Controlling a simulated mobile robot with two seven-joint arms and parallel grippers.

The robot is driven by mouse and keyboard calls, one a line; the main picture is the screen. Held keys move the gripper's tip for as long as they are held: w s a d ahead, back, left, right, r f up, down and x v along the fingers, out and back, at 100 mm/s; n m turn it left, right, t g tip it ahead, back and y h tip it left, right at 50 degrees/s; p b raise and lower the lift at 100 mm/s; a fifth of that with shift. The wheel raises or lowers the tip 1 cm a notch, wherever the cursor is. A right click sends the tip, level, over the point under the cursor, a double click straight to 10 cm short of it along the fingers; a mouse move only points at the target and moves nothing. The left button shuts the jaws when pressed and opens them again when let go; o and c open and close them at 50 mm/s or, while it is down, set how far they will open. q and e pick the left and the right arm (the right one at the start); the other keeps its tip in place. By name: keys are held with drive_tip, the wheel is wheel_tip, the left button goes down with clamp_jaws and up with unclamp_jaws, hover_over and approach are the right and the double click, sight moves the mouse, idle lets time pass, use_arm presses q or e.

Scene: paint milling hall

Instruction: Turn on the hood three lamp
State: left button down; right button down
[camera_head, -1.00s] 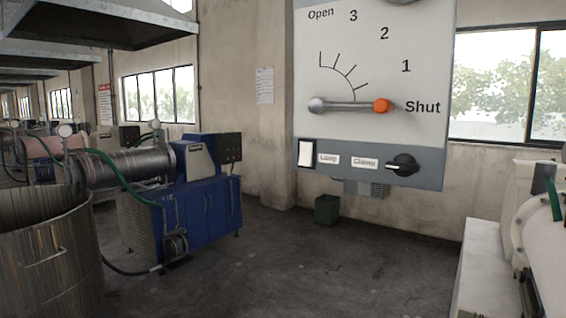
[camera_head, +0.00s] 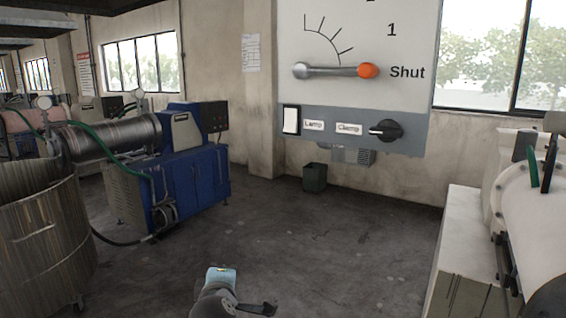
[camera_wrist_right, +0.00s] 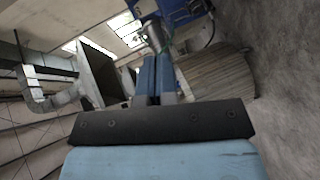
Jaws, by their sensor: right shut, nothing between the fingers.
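A grey and white control panel (camera_head: 350,110) hangs large at the upper middle of the head view. Its lower strip holds a white rocker switch (camera_head: 291,119) in a dark frame, beside a label reading "Lamp" (camera_head: 313,125). I cannot tell whether the rocker is on or off. My right gripper (camera_wrist_right: 155,65) is shut and empty in the right wrist view, with its blue fingers together. It is away from the panel. Part of one of my arms shows low in the head view. My left gripper is not in view.
The panel also has a black "Clamp" knob (camera_head: 385,130) and an orange-tipped lever (camera_head: 335,71) pointing to Shut. A blue milling machine (camera_head: 185,170) and a metal vat (camera_head: 45,235) stand left, white machinery (camera_head: 535,220) right.

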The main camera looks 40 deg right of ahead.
sight(290, 130)
drive_tip(key=s+r+m+g+h, duration=0.3)
drive_tip(key=s+r+h, duration=0.1)
drive_tip(key=r, duration=1.2)
drive_tip(key=s+d+r+m+g+h, duration=0.1)
drive_tip(key=s+r+m+g+h, duration=0.1)
drive_tip(key=r, duration=1.5)
drive_tip(key=shift+s+m+g+h, duration=0.4)
drive_tip(key=shift+s+g+h, duration=0.45)
drive_tip(key=shift+h, duration=0.15)
drive_tip(key=shift+d, duration=0.1)
drive_tip(key=p+x, duration=0.4)
drive_tip(key=x, duration=0.8)
drive_tip(key=shift+w+d, duration=0.15)
drive_tip(key=shift+w, duration=0.05)
drive_tip(key=shift+w+d+f+p, duration=0.2)
drive_tip(key=shift+d+p, duration=0.1)
drive_tip(key=shift+d, duration=0.25)
drive_tip(key=shift+w+d, duration=0.1)
drive_tip(key=shift+d, duration=0.05)
